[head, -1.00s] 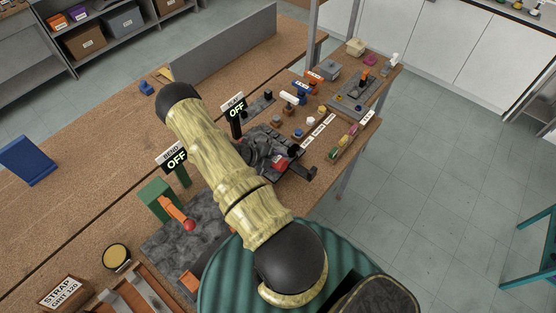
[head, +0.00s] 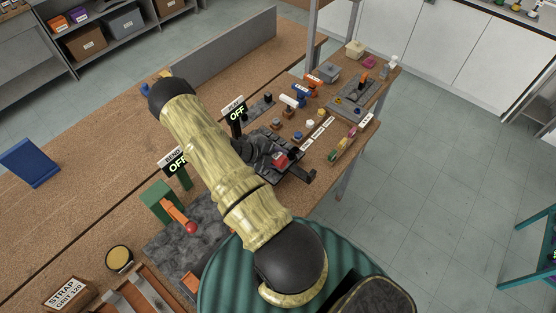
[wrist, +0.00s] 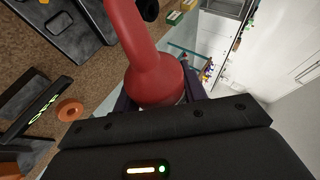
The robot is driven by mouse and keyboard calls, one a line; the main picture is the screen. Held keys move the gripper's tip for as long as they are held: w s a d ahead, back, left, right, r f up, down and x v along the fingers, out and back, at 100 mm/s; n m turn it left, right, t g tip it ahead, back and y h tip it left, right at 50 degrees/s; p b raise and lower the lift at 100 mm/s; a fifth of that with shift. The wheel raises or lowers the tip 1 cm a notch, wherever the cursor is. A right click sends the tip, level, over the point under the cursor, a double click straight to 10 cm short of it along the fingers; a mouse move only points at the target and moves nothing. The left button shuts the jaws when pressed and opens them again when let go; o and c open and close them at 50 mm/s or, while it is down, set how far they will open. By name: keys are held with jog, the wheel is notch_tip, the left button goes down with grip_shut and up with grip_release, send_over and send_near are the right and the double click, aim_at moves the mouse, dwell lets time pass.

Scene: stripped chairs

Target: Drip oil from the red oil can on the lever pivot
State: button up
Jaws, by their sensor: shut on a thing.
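The red oil can (wrist: 155,78) fills the middle of the wrist view, with its thick neck running to the top edge. My gripper (wrist: 158,97) is shut on it, with a dark purple finger on each side. In the head view a small red patch (head: 281,160) among dark parts seems to be the can. A green bracket (head: 160,201) with an orange lever (head: 176,214) and red knob stands left of my arm. A grey plate (head: 352,98) with an upright orange and black piece lies at far right. I cannot tell which holds the lever pivot.
Two OFF signs (head: 236,113) stand by the bench fixtures, one partly behind my arm. Blocks, knobs and white labels (head: 318,133) crowd the right bench edge. A blue stand (head: 28,163) sits at left. The bench surface (head: 90,170) between is mostly clear.

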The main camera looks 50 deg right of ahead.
jog(key=shift+r, duration=2.25)
jog(key=shift+w+f+t+b, duration=0.1)
jog(key=shift+f+t+b, duration=0.2)
jog(key=shift+t+b, duration=0.5)
jog(key=shift+m+b, duration=0.3)
jog(key=shift+b, duration=0.45)
jog(key=shift+f+b, duration=0.1)
jog(key=shift+b, duration=0.7)
jog(key=t+b, duration=0.1)
jog(key=b, duration=0.4)
jog(key=m+t+b, duration=0.1)
jog(key=b, duration=0.4)
jog(key=shift+w+f+y+b, duration=0.2)
jog(key=shift+y+b, duration=0.1)
jog(key=shift+r, duration=0.15)
jog(key=shift+f+t+b, duration=0.2)
jog(key=shift+t+b, duration=0.1)
jog(key=shift+b, duration=0.3)
